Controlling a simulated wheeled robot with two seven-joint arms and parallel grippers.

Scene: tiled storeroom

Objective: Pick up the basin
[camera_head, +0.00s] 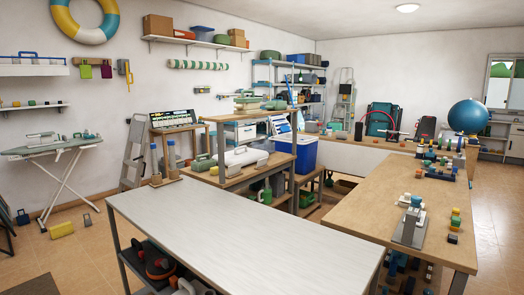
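No basin can be made out for certain. A blue tub (202,32) and a small green rounded item (221,39) sit on the high wall shelf. Another green rounded item (271,54) sits on top of the blue metal rack at the back. They are too small to tell whether any is the basin. Neither of my grippers is in view.
A long white-topped table (240,235) fills the front. A wooden table (400,200) with small items stands to the right. A blue cooler (306,155) stands behind. An ironing board (52,150) is at left. Tiled floor shows at left, with a yellow block (62,229) on it.

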